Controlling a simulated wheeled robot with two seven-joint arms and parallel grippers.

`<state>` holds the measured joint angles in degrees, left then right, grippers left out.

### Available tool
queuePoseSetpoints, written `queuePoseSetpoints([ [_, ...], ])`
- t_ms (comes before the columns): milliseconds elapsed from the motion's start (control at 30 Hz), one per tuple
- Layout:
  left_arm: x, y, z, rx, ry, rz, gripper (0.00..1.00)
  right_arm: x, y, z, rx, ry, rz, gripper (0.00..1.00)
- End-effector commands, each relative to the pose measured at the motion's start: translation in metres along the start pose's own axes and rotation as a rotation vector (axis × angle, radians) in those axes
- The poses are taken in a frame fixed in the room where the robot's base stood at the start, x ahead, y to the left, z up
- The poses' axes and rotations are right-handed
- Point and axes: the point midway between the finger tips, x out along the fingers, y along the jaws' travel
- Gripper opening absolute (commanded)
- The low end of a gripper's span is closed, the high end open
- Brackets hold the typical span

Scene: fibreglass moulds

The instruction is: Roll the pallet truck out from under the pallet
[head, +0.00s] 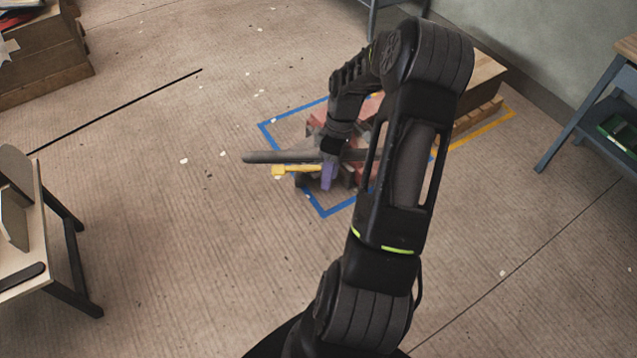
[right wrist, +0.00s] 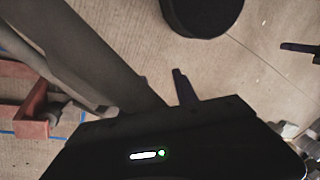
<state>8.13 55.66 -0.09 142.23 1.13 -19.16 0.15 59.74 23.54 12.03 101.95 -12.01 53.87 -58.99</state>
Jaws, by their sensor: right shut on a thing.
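The red pallet truck (head: 368,106) stands inside a blue taped outline on the floor, partly hidden behind my right arm. Its grey handle bar (head: 264,157) lies crosswise, with a yellow part (head: 297,169) and a purple part (head: 328,177) just below it. My right gripper (head: 335,148) is shut on the handle bar. The bar (right wrist: 85,50) also runs to the jaws in the right wrist view, with red truck parts (right wrist: 30,115) at left. The wooden pallet (head: 480,116) carries a brown block inside a yellow outline. My arm hides where the forks meet it. My left gripper is out of view.
A wooden bench (head: 20,225) stands at the left edge, stacked timber (head: 45,70) at the upper left. A blue-legged table (head: 580,115) stands at right by the wall (head: 540,40).

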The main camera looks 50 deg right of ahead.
Motion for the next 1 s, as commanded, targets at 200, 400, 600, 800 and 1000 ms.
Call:
queuePoseSetpoints([
  [200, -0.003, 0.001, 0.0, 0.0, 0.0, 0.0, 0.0, -0.049, 0.052, -0.007, 0.015, 0.099, 0.119, 0.0],
  [400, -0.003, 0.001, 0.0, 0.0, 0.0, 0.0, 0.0, -0.072, 0.067, 0.007, 0.017, 0.11, 0.102, 0.0],
  [600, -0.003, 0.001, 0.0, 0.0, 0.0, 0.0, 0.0, -0.093, 0.081, 0.021, 0.018, 0.12, 0.084, 0.0],
  [800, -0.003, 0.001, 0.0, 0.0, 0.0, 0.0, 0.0, -0.099, 0.084, 0.028, 0.019, 0.116, 0.07, 0.0],
  [1000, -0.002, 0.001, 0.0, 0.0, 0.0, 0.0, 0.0, -0.095, 0.084, 0.028, 0.018, 0.115, 0.067, 0.0],
])
